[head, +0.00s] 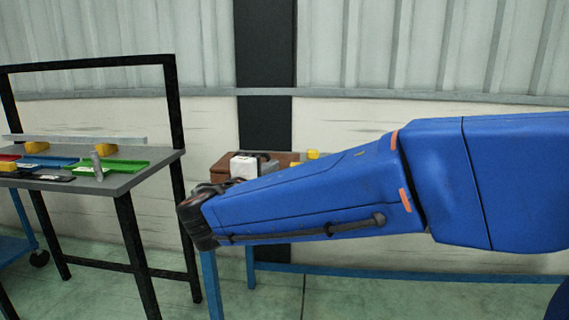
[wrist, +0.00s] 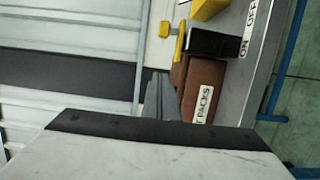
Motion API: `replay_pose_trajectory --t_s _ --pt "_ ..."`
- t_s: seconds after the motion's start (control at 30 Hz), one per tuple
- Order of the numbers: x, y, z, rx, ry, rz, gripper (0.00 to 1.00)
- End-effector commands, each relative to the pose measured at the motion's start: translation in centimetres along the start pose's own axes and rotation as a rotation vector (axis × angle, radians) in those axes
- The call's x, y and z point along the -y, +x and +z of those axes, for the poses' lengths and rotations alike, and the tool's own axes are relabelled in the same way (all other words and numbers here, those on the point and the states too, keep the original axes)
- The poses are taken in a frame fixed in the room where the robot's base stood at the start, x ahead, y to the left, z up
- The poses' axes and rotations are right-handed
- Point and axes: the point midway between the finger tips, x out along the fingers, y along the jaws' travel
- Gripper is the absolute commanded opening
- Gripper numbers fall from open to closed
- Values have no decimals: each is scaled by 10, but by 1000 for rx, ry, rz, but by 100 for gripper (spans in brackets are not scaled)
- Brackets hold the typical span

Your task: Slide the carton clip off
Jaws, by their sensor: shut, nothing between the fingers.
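A brown carton (head: 284,159) stands behind my blue arm in the head view, partly hidden by it. In the wrist view the carton (wrist: 206,84) carries a white label with "PACKS" readable. A black piece (wrist: 212,43) lies across the carton's upper end, beside a thin yellow piece (wrist: 179,49); I cannot tell which is the clip. My gripper (wrist: 158,97) shows as grey fingers, shut and empty, close to the carton's left side in the wrist view. I cannot tell whether they touch it. A pale panel with a dark edge hides the lower part.
A grey surface with ON and OFF lettering (wrist: 249,31) lies beside the carton. A yellow block (wrist: 207,9) is near the top. In the head view a white item (head: 243,166) stands by the carton. A black-framed bench (head: 130,178) with coloured trays is at left.

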Motion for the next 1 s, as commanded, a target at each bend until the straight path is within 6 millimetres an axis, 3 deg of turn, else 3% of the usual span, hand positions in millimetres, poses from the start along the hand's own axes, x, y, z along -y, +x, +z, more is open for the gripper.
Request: replay_pose_trajectory --t_s 0.57,0.8,1.0 --pt "1 94 1 4 -2 0 0" --pt "0 101 30 3 -1 0 0" --pt "0 103 39 1 0 0 0"
